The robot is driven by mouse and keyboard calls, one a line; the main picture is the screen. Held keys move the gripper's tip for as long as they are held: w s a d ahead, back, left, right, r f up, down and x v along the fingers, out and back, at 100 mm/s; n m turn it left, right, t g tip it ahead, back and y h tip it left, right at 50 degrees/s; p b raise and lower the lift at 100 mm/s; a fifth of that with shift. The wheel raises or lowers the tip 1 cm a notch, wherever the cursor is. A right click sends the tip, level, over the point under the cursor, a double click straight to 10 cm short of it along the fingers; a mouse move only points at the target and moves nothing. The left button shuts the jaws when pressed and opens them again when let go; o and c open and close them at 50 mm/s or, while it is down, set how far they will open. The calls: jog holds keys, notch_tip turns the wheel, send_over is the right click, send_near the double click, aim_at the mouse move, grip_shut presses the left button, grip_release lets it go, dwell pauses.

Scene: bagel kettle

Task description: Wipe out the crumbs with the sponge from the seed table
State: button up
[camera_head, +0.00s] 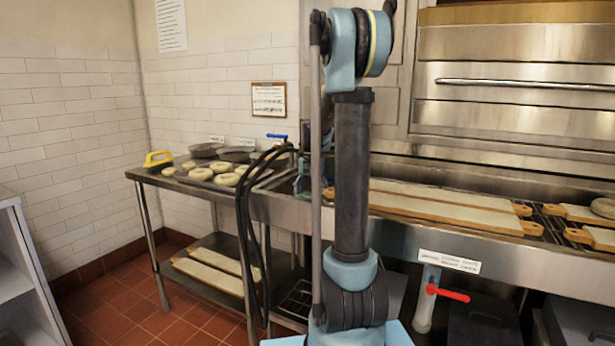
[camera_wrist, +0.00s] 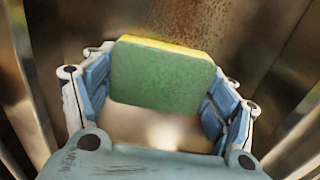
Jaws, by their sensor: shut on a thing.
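My gripper (camera_wrist: 165,78) is shut on the sponge (camera_wrist: 160,76), a block with a green face and a yellow edge, held between the blue finger pads in the wrist view. A brownish metal surface (camera_wrist: 210,20) with fine speckles lies beyond the sponge; I cannot tell whether the specks are crumbs, or whether the sponge touches it. In the head view, my arm hides the gripper and sponge. A steel table (camera_head: 143,175) stands at the left, with several bagels (camera_head: 200,174) on a dark tray. It may be the seed table; no crumbs are discernible there.
Long boards (camera_head: 450,208) lie over the steel counter at right. A red-handled valve (camera_head: 447,293) juts out below it. A white shelf unit (camera_head: 15,260) stands at left; the tiled floor between is clear.

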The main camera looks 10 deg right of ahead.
notch_tip(320, 180, up, 3)
jog(key=shift+s+f, duration=0.1)
jog(key=shift+r, duration=2.8)
jog(key=shift+r, duration=0.1)
notch_tip(320, 180, up, 7)
jog(key=shift+f, duration=3.6)
